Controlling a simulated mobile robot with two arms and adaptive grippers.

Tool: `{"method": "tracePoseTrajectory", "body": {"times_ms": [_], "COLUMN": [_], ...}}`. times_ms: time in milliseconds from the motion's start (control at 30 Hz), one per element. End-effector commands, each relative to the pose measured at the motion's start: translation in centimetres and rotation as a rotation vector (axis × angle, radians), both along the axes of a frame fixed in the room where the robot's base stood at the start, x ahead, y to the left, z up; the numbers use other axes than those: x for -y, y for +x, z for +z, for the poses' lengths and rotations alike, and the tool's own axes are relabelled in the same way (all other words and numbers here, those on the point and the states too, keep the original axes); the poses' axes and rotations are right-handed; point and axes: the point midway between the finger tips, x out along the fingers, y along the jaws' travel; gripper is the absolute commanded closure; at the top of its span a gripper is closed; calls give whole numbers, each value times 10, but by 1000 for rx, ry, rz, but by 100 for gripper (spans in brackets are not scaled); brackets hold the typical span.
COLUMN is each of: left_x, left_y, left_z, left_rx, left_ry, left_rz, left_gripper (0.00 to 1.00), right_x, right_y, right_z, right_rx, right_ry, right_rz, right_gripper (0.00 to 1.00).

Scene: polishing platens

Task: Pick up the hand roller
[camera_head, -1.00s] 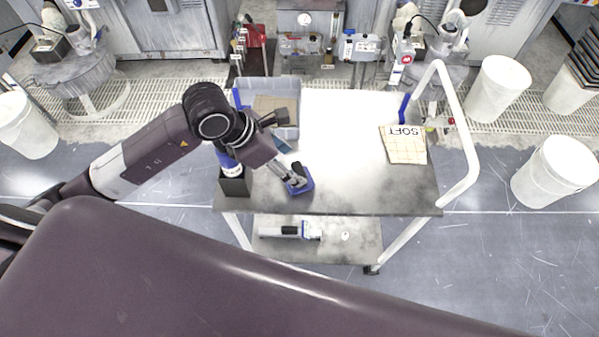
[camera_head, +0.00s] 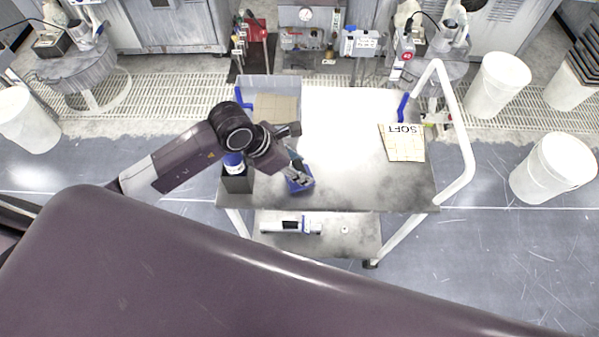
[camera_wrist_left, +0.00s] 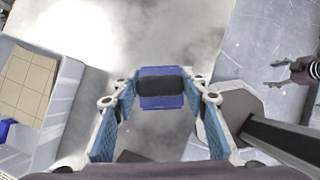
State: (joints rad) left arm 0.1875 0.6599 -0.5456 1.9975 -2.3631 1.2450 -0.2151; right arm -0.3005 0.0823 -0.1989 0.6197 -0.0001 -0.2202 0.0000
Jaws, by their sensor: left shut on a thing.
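The hand roller (camera_head: 301,185) is a small blue and dark tool near the front edge of the cart's top. In the left wrist view its blue body with a dark middle (camera_wrist_left: 160,87) lies between the fingertips. My left gripper (camera_head: 293,176) is shut on it, with a finger on either side. The gripper hides part of the tool in the head view, and I cannot tell whether it touches the cart top. My right gripper (camera_wrist_left: 275,74) shows small at the right of the left wrist view, its fingers apart and empty.
The cart top (camera_head: 345,180) is mostly bare. A grey bin (camera_head: 254,84) holding tan pads stands at its back left, a dark holder (camera_head: 237,183) at its front left. A pad marked SOFT (camera_head: 406,150) lies at the right. Another tool (camera_head: 292,228) lies on the lower shelf.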

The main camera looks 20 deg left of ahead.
Motion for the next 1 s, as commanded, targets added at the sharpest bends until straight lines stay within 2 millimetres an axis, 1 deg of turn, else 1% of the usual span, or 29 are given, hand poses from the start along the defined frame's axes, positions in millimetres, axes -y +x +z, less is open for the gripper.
{"method": "tracePoseTrajectory", "body": {"times_ms": [33, 200, 233, 267, 467, 667, 767, 867, 967, 1000], "left_x": [0, 0, 1, 1, 1, 0, 0, 0, 1, 0], "left_y": [0, 0, 1, 1, 1, 2, 2, 3, 4, 3], "left_z": [0, 1, 2, 2, 2, 14, 29, 50, 80, 93], "left_rx": [1, 1, 4, 4, 4, 7, 10, 13, 16, 17], "left_ry": [-1, -1, -2, -2, -2, -2, -2, -1, -3, -1], "left_rz": [0, 0, 0, 0, 0, -1, -1, -3, -2, -2], "left_gripper": [76, 95, 96, 100, 100, 100, 100, 100, 100, 100], "right_x": [0, -1, -1, -2, -4, -5, -5, -5, -5, -5], "right_y": [0, 1, 1, 1, 1, 1, 1, 1, 1, 1], "right_z": [0, 0, 0, 0, 0, -3, -7, -12, -19, -22], "right_rx": [1, 1, 1, 1, 1, 2, 2, 2, 2, 2], "right_ry": [0, 1, 1, 2, 4, 6, 6, 6, 6, 6], "right_rz": [0, 0, 0, 0, -1, 0, 0, 0, 0, 0], "right_gripper": [34, 34, 34, 34, 34, 34, 34, 34, 34, 34]}}
